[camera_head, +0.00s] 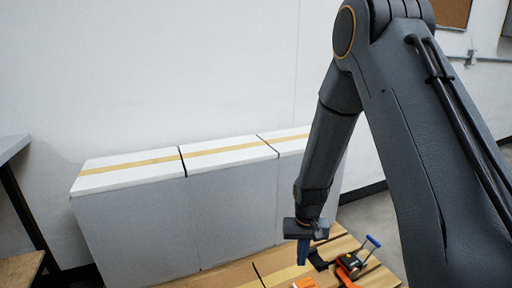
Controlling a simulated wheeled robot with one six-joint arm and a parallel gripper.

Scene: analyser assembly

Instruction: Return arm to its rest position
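My arm comes down from the upper right, and its end, my gripper (302,252), hangs over the wooden worktop (235,276) at the lower middle. A narrow blue piece points down under the dark wrist plate. I cannot tell whether it is a finger or something held, nor whether the fingers are open. An orange and black device with a blue handle (352,265) sits on the worktop just right of my gripper. An orange part (304,283) shows below it, cut off by the bottom edge.
A row of white-topped grey boxes with tan strips (135,163) stands along the back of the worktop, close behind my gripper. A table with dark legs (12,150) stands at the left edge. A white wall closes the back. Grey floor (378,225) shows right of the boxes.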

